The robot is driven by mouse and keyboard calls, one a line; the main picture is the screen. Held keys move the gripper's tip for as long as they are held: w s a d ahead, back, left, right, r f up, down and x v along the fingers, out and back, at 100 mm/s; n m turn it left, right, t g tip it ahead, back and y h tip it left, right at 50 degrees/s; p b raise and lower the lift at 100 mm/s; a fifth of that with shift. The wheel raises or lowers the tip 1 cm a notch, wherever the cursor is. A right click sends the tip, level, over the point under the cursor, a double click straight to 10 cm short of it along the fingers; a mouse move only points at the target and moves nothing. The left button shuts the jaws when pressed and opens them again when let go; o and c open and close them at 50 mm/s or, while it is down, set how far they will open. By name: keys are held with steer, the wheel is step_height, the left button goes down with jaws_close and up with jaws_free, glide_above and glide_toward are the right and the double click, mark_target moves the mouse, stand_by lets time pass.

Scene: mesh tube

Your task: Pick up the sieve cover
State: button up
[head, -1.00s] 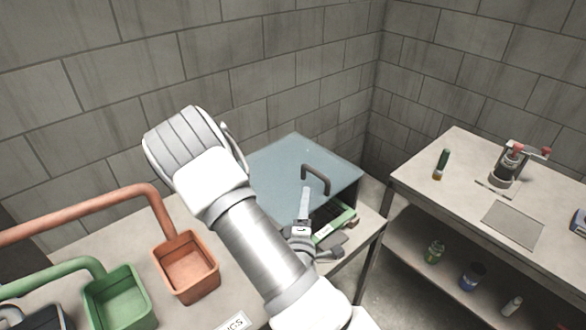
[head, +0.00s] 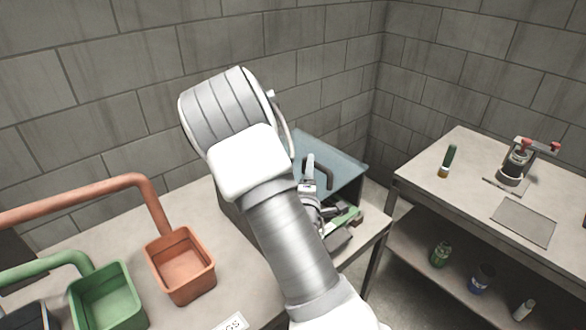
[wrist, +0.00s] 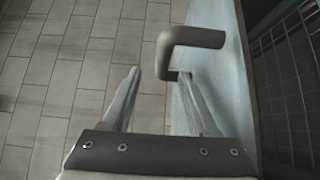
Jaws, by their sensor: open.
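The sieve cover (head: 340,152) is a blue-grey panel with a dark bent handle (head: 320,172), on a box at the back of the bench. My arm hides its left part in the head view. In the wrist view the pale blue cover (wrist: 225,105) runs down the right side, and its handle (wrist: 195,38) juts out just ahead of my fingertips. My gripper (wrist: 160,73) is open and empty. The right finger overlaps the cover in the picture; contact cannot be told. In the head view my gripper (head: 308,168) is beside the handle.
A green tray (head: 344,219) with dark items shows below the cover's front edge. An orange bin (head: 180,268) and a green bin (head: 108,300) stand on the bench at left. A second table (head: 480,185) at right holds a clamp device (head: 517,160) and a green-topped tube (head: 449,162).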

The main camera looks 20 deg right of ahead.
steer(key=shift+x, duration=3.65)
steer(key=shift+s+d+f, duration=0.1)
steer(key=shift+d, duration=0.1)
jaws_close()
